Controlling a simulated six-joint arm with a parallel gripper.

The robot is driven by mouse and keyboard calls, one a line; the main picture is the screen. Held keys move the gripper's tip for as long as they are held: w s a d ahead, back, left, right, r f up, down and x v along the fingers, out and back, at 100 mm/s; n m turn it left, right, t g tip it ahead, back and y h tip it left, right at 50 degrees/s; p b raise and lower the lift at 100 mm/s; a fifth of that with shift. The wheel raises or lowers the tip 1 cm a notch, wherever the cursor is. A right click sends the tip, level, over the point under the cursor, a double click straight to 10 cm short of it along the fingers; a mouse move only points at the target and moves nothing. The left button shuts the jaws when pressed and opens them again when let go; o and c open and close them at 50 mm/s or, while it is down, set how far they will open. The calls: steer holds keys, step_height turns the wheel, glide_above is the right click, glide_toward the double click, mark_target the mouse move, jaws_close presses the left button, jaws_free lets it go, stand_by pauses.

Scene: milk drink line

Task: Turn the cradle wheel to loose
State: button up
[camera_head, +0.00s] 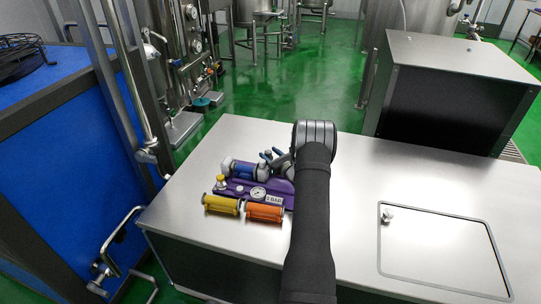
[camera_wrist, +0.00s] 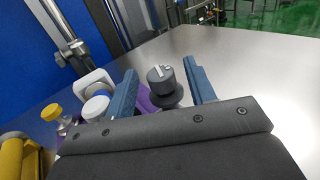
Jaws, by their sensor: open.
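The cradle wheel (camera_wrist: 165,86) is a dark grey knob with a white mark on top, seen in the wrist view. My gripper (camera_wrist: 159,72) is open, with one blue finger on each side of the wheel and visible gaps to it. In the head view my gripper (camera_head: 271,155) is over the right end of the purple cradle base (camera_head: 235,188); I cannot make out the wheel there, behind my gripper and arm. A white and blue cylinder (camera_head: 240,169) lies at the back of the base, and also shows in the wrist view (camera_wrist: 97,104).
A gauge (camera_head: 258,193) and a "0 BAR" label are on the base. A yellow cylinder (camera_head: 221,205) and an orange cylinder (camera_head: 264,213) lie in front. A yellow-topped fitting (camera_head: 221,181) stands at the left. The steel bench top (camera_head: 360,175) is clear to the right.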

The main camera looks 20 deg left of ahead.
steer(key=c, duration=1)
steer(key=shift+d+n+g+y, duration=0.1)
steer(key=shift+n+g+y, duration=0.2)
steer(key=shift+g, duration=0.1)
steer(key=n+g+y, duration=0.1)
steer(key=g, duration=0.1)
steer(key=n+g, duration=0.1)
steer(key=g, duration=0.1)
steer(key=n+g+y, duration=0.1)
steer(key=n+g, duration=0.1)
steer(key=shift+w+d+f+y, duration=0.1)
steer(key=shift+w+y, duration=0.2)
steer(key=shift+w, duration=0.05)
steer(key=shift+w+n+g, duration=0.2)
steer(key=shift+n+g, duration=1.6)
steer(key=shift+g, duration=0.8)
steer(key=shift+n+g, duration=0.4)
steer(key=shift+g, duration=0.3)
